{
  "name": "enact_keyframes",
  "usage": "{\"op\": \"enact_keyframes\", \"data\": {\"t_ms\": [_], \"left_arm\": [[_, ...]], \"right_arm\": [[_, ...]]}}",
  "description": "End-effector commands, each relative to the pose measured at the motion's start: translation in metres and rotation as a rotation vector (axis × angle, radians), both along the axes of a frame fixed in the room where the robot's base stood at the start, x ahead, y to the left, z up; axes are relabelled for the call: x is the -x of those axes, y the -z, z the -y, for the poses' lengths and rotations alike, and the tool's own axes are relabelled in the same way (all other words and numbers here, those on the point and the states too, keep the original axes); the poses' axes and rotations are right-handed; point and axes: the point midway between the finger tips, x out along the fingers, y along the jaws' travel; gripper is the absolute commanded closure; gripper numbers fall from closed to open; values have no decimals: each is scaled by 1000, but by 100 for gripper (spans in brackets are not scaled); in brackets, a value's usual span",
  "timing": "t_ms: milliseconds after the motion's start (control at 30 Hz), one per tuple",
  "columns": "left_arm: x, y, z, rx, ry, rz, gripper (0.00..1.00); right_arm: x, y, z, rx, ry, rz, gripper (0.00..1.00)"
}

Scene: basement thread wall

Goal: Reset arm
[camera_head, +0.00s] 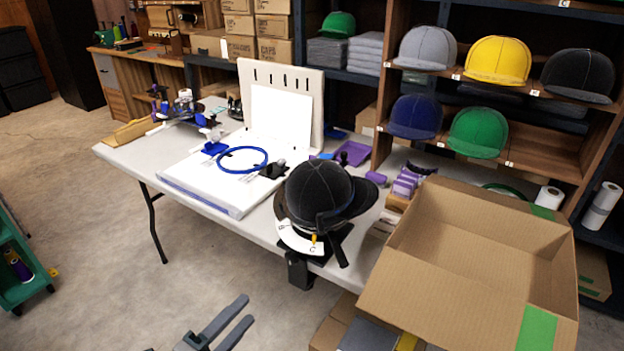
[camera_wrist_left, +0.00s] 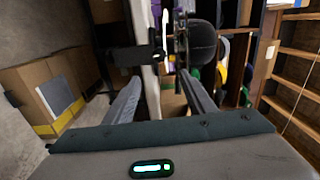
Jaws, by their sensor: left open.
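My left gripper (camera_head: 229,322) shows at the bottom of the head view. Its two grey fingers are apart with nothing between them, over the floor in front of the table. In the left wrist view its fingers (camera_wrist_left: 158,98) are also spread and empty. A black cap (camera_head: 318,188) sits on a cap stand (camera_head: 300,240) at the table's front edge, beyond the gripper and apart from it. A dark cap also shows in the left wrist view (camera_wrist_left: 203,45), past the fingertips. My right gripper is not in view.
The white table (camera_head: 135,160) carries a blue hoop (camera_head: 243,160) and a white pegboard (camera_head: 282,85). An open cardboard box (camera_head: 400,285) stands at the right. Shelves with several caps (camera_head: 497,60) are behind. The floor (camera_head: 90,240) at left is mostly clear, with a green cart (camera_head: 22,270) at its edge.

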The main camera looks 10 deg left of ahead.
Motion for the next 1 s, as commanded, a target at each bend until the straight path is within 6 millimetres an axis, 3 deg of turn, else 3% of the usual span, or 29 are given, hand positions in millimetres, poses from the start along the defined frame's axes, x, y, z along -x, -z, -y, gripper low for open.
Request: {"op": "enact_keyframes", "data": {"t_ms": [133,267,367,467,667,800,900,1000], "left_arm": [[-2,9,-3,29,-19,-31,50],[-4,39,-13,114,-80,-121,50],[-3,79,-23,225,-158,-238,50],[6,132,-29,365,-260,-384,50],[55,247,-22,666,-501,-705,50],[105,315,2,852,-669,-913,50],[142,350,24,959,-775,-1037,50],[171,373,42,1035,-856,-1129,50]], "right_arm": [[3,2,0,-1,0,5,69],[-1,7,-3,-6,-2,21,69],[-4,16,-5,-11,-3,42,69],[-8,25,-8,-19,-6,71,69],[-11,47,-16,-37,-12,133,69],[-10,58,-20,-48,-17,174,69],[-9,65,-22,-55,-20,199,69],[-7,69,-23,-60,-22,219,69]]}}
